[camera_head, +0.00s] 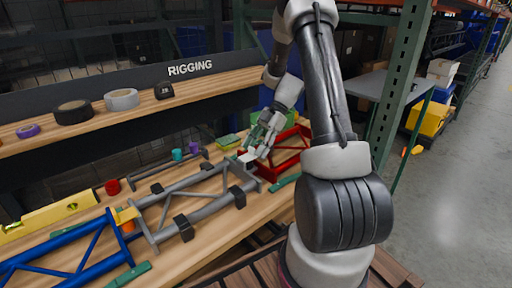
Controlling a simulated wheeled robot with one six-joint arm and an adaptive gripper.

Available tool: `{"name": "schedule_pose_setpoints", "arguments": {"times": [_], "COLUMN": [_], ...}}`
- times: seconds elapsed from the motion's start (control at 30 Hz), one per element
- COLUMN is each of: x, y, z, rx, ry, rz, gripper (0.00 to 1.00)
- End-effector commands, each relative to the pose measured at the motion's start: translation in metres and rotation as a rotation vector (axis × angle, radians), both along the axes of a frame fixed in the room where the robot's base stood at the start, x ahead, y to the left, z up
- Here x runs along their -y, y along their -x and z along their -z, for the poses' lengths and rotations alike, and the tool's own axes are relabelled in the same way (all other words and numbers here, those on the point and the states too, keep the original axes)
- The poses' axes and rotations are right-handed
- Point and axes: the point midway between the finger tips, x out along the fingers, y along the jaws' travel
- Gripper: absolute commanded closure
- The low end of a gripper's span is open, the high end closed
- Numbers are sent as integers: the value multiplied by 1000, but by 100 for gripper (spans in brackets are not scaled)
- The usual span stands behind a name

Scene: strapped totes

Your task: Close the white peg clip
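The white peg clip (247,157) is a small pale piece at the joint between the grey truss frame (192,209) and the red frame (289,156) on the bench. Whether its flap is up or down is too small to tell. My gripper (258,149) points down just above and to the right of the clip. Its two greenish-grey fingers look apart, with nothing seen between them. The fingertips are close to the clip; I cannot tell whether they touch it.
Green bars, a yellow level (60,212) and small coloured pegs lie around. The shelf marked RIGGING (205,88) holds tape rolls behind. A green rack post (402,85) stands right.

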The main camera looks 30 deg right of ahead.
Motion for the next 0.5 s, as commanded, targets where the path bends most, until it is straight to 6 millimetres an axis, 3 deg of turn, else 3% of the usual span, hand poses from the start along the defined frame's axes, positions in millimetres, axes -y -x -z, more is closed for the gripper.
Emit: {"name": "schedule_pose_setpoints", "arguments": {"times": [0.27,0.5], "x": [3,34], "y": [-1,-7], "z": [-4,-36], "rx": [1,4], "ry": [0,2], "rz": [0,2], "gripper": [50,50]}}
